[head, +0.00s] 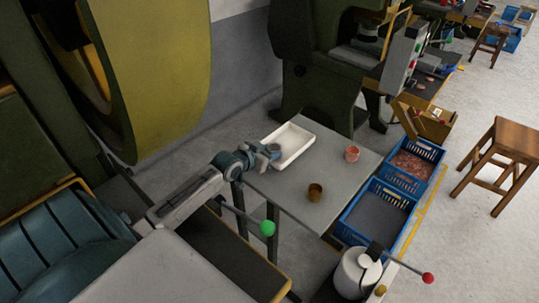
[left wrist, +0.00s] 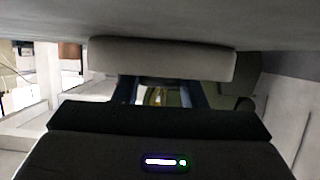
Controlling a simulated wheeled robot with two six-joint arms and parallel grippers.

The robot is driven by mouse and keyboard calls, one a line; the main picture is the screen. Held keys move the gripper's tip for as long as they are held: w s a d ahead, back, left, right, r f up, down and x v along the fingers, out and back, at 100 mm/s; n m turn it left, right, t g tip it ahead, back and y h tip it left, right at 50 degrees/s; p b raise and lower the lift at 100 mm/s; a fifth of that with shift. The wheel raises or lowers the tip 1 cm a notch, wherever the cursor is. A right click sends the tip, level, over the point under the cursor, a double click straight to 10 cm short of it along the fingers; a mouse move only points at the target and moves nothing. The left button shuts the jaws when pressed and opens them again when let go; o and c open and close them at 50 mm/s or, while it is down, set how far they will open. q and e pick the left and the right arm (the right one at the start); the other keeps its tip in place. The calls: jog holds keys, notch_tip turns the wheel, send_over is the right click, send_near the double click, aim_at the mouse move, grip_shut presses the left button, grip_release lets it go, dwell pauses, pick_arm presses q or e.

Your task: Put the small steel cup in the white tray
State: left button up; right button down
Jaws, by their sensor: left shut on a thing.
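My left gripper (head: 270,152) reaches in from the lower left of the head view to the left end of the white tray (head: 309,143). It is shut on a small grey thing, apparently the small steel cup (head: 275,148), mostly hidden by the jaws. The gripper overlaps the tray's near left rim in the picture; I cannot tell whether the cup is inside the tray or above it. The visible tray floor is empty. In the left wrist view a pale grey shape crosses the top, and I cannot identify it. My right gripper is not in view.
On the grey table (head: 290,190) stand a brown cup (head: 315,192) near the front and a reddish cup (head: 352,154) at the right. Two blue crates (head: 380,209) stand right of the table. A wooden stool (head: 510,140) stands farther right. The table between tray and cups is clear.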

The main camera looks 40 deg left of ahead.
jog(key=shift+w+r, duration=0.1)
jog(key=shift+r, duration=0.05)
pick_arm(q)
jog(key=shift+f, duration=0.1)
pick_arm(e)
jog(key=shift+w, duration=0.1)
pick_arm(q)
jog(key=o, duration=1)
jog(key=shift+o, duration=0.3)
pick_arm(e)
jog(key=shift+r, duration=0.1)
